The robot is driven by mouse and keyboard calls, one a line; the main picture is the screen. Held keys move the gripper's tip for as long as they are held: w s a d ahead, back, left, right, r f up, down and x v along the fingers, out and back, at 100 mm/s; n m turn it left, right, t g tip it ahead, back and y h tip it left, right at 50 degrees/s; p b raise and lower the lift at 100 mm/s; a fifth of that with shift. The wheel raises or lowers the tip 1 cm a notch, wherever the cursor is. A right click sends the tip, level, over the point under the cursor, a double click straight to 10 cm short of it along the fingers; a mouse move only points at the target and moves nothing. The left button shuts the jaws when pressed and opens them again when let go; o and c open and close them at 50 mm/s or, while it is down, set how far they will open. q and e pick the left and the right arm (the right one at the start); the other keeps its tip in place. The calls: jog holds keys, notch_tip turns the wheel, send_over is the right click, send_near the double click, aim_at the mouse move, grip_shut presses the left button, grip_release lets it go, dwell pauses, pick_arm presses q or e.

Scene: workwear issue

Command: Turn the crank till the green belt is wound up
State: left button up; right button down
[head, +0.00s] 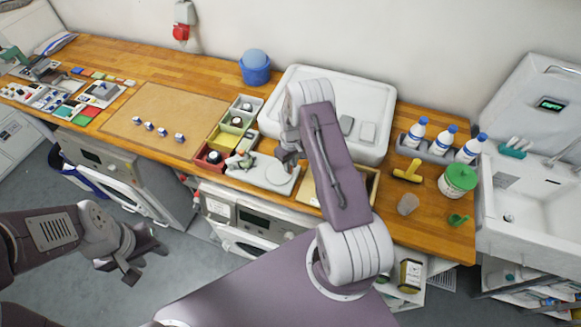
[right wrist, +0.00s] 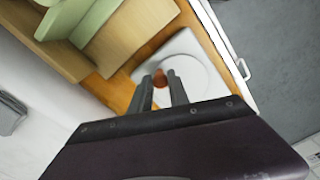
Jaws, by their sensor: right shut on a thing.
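The winder's white base plate (head: 258,174) lies near the front edge of the wooden bench, and its pale plate also shows in the right wrist view (right wrist: 190,57). My right gripper (head: 288,160) is over its right part. In the right wrist view my right gripper (right wrist: 164,88) is shut on the reddish-brown crank knob (right wrist: 160,77), which sits between its fingertips. The crank arm is mostly hidden by the gripper. I cannot make out the green belt clearly. My left gripper (head: 142,262) is open and empty, low in front of the bench and away from the winder.
Bottles (head: 415,132) and a sink (head: 540,215) are further right. A cork mat (head: 125,118) lies left.

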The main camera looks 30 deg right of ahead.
jog(key=shift+w+d+f+n+b, duration=0.1)
jog(key=shift+w+f+n+b, duration=0.25)
jog(key=shift+f+n+b, duration=0.25)
jog(key=shift+w+r+n+b, duration=0.1)
jog(key=shift+r+n+b, duration=0.15)
jog(key=shift+n+b, duration=0.3)
jog(key=shift+w+r+n, duration=0.1)
jog(key=shift+r+n, duration=0.2)
jog(key=shift+n, duration=0.15)
pick_arm(q)
notch_tip(320, 180, down, 4)
jog(key=shift+r, duration=0.25)
pick_arm(e)
jog(key=c, duration=1.5)
grip_release()
jog(key=shift+c, duration=0.2)
jog(key=shift+o, duration=1.4)
pick_arm(q)
jog(key=shift+w+a, duration=0.1)
jog(key=shift+a, duration=0.05)
pick_arm(e)
jog(key=shift+w, duration=0.1)
